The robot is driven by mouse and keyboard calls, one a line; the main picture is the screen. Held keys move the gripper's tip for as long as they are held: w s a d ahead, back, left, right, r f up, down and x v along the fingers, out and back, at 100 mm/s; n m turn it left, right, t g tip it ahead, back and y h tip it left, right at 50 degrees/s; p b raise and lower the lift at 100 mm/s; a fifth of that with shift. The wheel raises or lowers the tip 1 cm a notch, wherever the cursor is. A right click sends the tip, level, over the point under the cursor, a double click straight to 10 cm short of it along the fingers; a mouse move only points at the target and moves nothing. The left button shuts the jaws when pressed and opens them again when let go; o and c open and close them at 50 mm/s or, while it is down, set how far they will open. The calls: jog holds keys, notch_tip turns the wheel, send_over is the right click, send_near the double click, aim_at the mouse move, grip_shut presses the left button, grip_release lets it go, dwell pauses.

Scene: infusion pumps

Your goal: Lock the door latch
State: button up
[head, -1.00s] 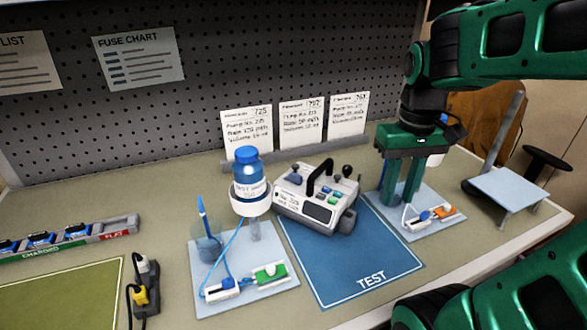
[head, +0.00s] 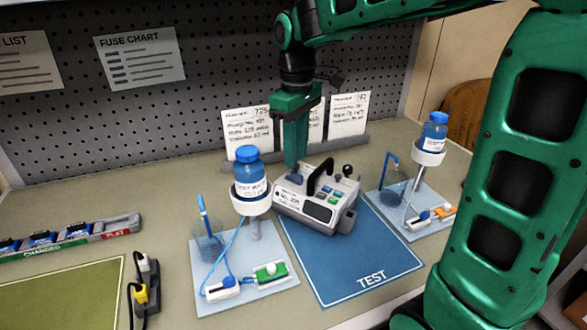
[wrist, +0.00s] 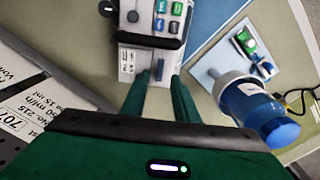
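The pump (head: 318,200) is a pale grey box with a black carry handle, coloured buttons and a black-knobbed lever (head: 347,170). It stands at the back of the blue TEST mat (head: 360,262). A small blue piece (head: 295,178) on its left end may be the door latch; I cannot be sure. The wrist view shows this blue piece (wrist: 160,69) just beyond and between my fingertips. My gripper (head: 294,160) points down over the pump's back left end. Its two fingers (wrist: 160,84) are apart, with nothing between them. Contact with the pump cannot be told.
Paper cards (head: 245,130) stand behind on a rail. A fuse tray (head: 75,240) and a plug block (head: 147,285) are at left.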

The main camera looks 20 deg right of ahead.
aim_at(295, 174)
jog(key=shift+f, duration=2.65)
jog(key=shift+c, duration=0.6)
grip_shut()
jog(key=shift+a, duration=0.1)
